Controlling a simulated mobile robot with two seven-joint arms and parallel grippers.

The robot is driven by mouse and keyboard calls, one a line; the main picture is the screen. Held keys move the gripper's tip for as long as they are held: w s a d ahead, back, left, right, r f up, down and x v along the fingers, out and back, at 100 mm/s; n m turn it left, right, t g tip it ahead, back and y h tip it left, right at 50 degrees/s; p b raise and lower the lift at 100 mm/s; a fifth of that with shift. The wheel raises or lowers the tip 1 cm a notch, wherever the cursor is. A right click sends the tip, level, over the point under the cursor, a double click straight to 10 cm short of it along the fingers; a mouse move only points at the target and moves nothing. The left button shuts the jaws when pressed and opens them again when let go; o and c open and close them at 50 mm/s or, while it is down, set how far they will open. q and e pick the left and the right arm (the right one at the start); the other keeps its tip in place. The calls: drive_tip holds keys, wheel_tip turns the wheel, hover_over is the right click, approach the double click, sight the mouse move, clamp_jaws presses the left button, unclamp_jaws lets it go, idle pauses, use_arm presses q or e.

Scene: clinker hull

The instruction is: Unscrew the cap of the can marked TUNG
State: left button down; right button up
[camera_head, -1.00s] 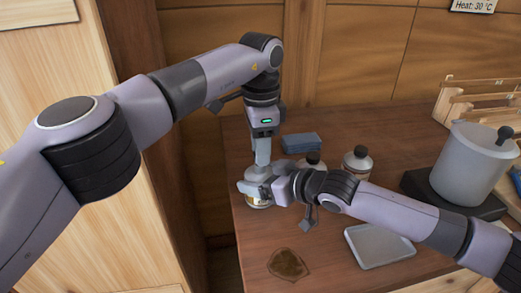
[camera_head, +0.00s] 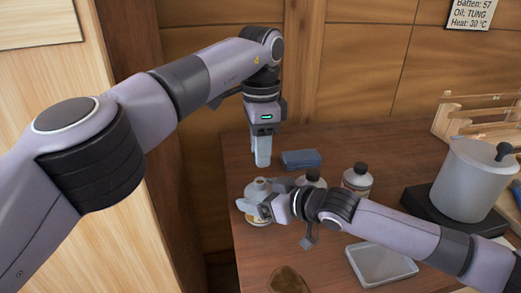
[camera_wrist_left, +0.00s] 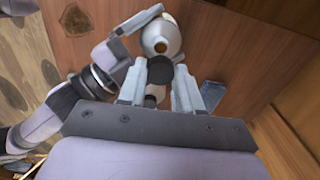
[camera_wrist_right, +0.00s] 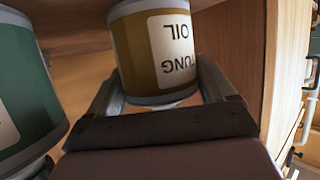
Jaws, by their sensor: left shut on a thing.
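The can marked TUNG (camera_wrist_right: 160,50) shows its brown body and label in the right wrist view. It stands at the left of the bench in the head view (camera_head: 257,187), its top uncovered. My right gripper (camera_head: 268,208) is around it, fingers touching both sides of its body. My left gripper (camera_head: 262,165) is above and behind the can, fingers pointing down. In the left wrist view it is shut on a dark round cap (camera_wrist_left: 160,70), clear of the can's open brownish mouth (camera_wrist_left: 161,46). The cap is hard to make out in the head view.
Two more capped cans (camera_head: 312,179) (camera_head: 357,180) stand to the right. A blue block (camera_head: 301,159) lies behind them. A grey tray (camera_head: 382,266), a brown patch-like piece (camera_head: 287,281), a lidded pot (camera_head: 472,182) and a wooden rack (camera_head: 462,122) are also there.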

drive_tip(key=shift+o, duration=0.8)
